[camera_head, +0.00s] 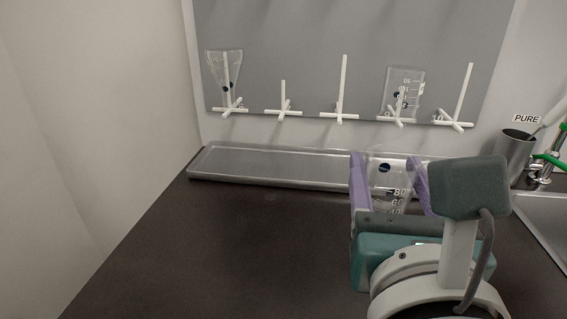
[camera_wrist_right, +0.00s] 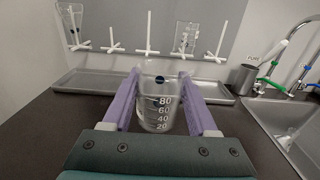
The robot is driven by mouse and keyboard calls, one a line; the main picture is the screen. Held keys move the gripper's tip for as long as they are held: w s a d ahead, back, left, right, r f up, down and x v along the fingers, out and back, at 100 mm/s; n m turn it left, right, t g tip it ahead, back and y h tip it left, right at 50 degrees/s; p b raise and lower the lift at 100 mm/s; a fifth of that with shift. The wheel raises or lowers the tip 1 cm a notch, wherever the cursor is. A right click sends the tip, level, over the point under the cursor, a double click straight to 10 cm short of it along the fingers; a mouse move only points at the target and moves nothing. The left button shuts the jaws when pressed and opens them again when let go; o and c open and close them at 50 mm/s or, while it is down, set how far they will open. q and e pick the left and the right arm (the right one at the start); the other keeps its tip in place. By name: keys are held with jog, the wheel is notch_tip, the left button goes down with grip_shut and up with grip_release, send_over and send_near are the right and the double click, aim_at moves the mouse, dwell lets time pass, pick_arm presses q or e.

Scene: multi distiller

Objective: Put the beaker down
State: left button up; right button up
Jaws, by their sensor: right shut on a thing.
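A clear glass beaker (camera_head: 386,178) with white graduations and a dark round mark is between the purple fingers of my right gripper (camera_head: 390,185). In the right wrist view the beaker (camera_wrist_right: 158,102) looks upright, with the fingers shut on its two sides. The gripper's body and wrist hide the beaker's lower part in the head view. I cannot tell whether its base touches the dark counter (camera_head: 240,240). My left gripper is not in view.
A long metal tray (camera_head: 270,165) lies along the back wall. Above it a pegboard (camera_head: 300,40) holds a hanging flask (camera_head: 223,70) and another inverted beaker (camera_head: 404,80). A grey cup (camera_head: 514,155), green-handled taps and a sink (camera_wrist_right: 270,125) are at the right. The counter's left is clear.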

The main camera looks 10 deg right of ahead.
notch_tip(320, 180, down, 9)
jog(key=b, duration=0.3)
jog(key=shift+f, duration=0.15)
jog(key=shift+f+b, duration=0.95)
jog(key=shift+f, duration=0.95)
jog(key=shift+f, duration=0.15)
jog(key=o, duration=1.3)
jog(key=shift+c, duration=0.2)
